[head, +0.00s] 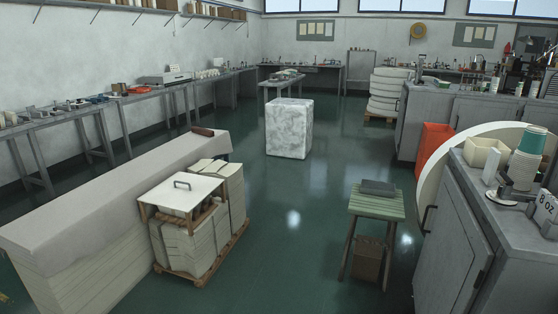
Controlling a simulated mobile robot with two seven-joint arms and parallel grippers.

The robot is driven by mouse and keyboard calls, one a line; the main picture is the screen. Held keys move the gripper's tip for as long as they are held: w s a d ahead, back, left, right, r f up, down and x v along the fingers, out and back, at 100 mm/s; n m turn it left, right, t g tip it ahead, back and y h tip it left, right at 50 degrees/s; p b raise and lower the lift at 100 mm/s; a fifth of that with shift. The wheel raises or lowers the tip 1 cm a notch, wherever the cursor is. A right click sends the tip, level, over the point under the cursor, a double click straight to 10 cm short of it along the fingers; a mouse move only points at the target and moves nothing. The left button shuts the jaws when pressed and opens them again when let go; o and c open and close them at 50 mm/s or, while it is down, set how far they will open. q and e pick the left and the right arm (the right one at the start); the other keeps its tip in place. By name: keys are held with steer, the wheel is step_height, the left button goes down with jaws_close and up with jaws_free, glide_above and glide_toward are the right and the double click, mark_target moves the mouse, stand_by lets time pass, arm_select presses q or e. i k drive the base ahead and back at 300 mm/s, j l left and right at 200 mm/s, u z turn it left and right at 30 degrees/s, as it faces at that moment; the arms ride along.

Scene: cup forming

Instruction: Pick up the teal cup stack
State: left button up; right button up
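A teal cup stack (529,140) stands at the right edge of the head view, on the near grey cabinet top. Pale, ribbed cups (520,172) show directly below the teal part; I cannot tell whether they are one stack with it or stand in front of or behind it. Small cups, one greenish (534,89), also stand on the far counter at the upper right. Neither of my grippers is in view.
A cream bin (485,154), a white cylinder (490,167) and an "8 OZ" sign (546,206) crowd the near cabinet (455,225). A green stool (376,203) stands left of it. A marble-look block (289,128) is mid-room, with open green floor (300,195) around it.

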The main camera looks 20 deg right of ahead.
mark_target(524, 165)
steer(key=i+z, duration=0.45)
steer(key=i+j+z, duration=0.2)
steer(key=i+z, duration=0.25)
steer(key=i, duration=0.2)
steer(key=i+j+z, duration=0.1)
steer(key=i+z, duration=0.25)
steer(key=i+j+z, duration=0.1)
steer(key=z, duration=0.3)
steer(key=i+j+z, duration=0.55)
steer(key=z, duration=0.2)
steer(key=i+j+z, duration=0.25)
steer(key=z, duration=0.15)
steer(key=i+j+z, duration=0.15)
steer(key=j+z, duration=0.25)
